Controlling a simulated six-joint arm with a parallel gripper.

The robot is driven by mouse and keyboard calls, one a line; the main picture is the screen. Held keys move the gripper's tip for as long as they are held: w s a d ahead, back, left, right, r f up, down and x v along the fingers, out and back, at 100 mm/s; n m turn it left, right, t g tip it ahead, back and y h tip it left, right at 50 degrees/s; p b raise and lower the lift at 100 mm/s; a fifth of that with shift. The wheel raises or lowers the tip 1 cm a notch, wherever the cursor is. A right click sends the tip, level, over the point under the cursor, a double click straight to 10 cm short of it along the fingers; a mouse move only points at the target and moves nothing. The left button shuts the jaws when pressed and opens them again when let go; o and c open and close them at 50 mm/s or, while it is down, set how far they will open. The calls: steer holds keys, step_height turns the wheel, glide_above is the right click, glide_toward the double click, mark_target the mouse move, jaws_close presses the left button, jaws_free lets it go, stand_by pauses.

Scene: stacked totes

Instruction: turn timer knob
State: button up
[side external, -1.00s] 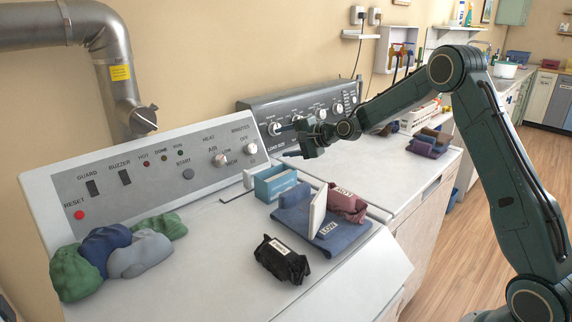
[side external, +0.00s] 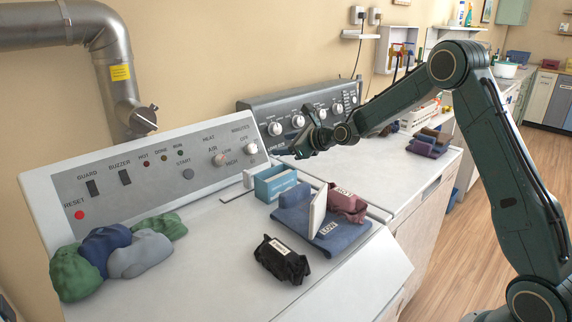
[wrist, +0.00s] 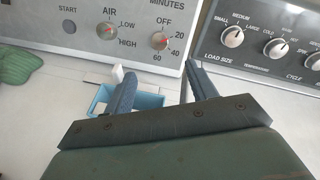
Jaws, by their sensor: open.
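The timer knob (side external: 250,148) is a small white dial under the MINUTES label at the right end of the dryer's panel. In the wrist view the timer knob (wrist: 159,41) has a red pointer and marks OFF, 20, 40 and 60 around it. My gripper (side external: 303,148) hangs right of the knob, in front of the dark washer panel. In the wrist view my gripper (wrist: 160,80) is open and empty, its two fingers below the knob and apart from it.
A blue open box (side external: 262,190) stands on the dryer top below. Folded cloths (side external: 330,238), a black bundle (side external: 282,258) and rolled cloths (side external: 75,272) lie nearer. The washer panel (side external: 262,104) is behind my gripper.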

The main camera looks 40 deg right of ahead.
mark_target(253, 148)
stand_by(0.3)
steer(key=shift+x, duration=6.9)
steer(key=shift+a, duration=0.1)
steer(key=c, duration=1)
